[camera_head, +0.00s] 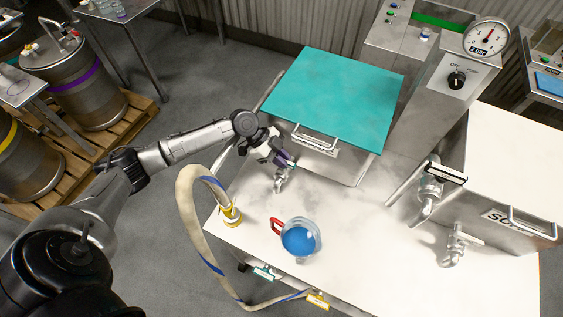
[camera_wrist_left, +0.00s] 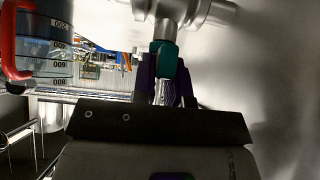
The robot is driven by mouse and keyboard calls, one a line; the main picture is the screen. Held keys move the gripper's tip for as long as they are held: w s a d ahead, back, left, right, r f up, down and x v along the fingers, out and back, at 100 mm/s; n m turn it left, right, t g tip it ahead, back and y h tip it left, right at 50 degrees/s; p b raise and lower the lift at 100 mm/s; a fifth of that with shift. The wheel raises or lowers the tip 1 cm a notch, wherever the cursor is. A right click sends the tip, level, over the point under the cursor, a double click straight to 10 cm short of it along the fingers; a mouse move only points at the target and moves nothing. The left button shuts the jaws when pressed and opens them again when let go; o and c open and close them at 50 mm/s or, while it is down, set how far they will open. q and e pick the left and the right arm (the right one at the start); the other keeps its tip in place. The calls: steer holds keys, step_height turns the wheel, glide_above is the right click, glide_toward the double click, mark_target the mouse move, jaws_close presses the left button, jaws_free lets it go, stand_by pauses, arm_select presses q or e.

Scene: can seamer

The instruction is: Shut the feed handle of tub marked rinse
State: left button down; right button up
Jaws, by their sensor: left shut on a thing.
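The left tub, with a teal lid (camera_head: 335,95), stands on the steel table; the label on its front (camera_head: 316,148) is mostly hidden by a bar handle, so I cannot read it. A metal tap (camera_head: 281,180) sticks out at its near left corner. My left gripper (camera_head: 285,160) is at this tap, with purple fingers. In the left wrist view the fingers (camera_wrist_left: 163,90) are closed around a teal handle (camera_wrist_left: 166,58) just below the metal valve body (camera_wrist_left: 180,10). The handle's exact angle is hard to tell. My right gripper is not in view.
A clear jug of blue liquid (camera_head: 300,239) with a red handle stands in front of the tap. A hose (camera_head: 188,215) loops at the table's left edge. A second tub (camera_head: 520,160) with taps stands right.

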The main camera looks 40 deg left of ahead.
arm_select(q)
steer(key=shift+m+g, duration=0.3)
steer(key=c, duration=1.1)
jaws_free()
steer(key=shift+c, duration=0.2)
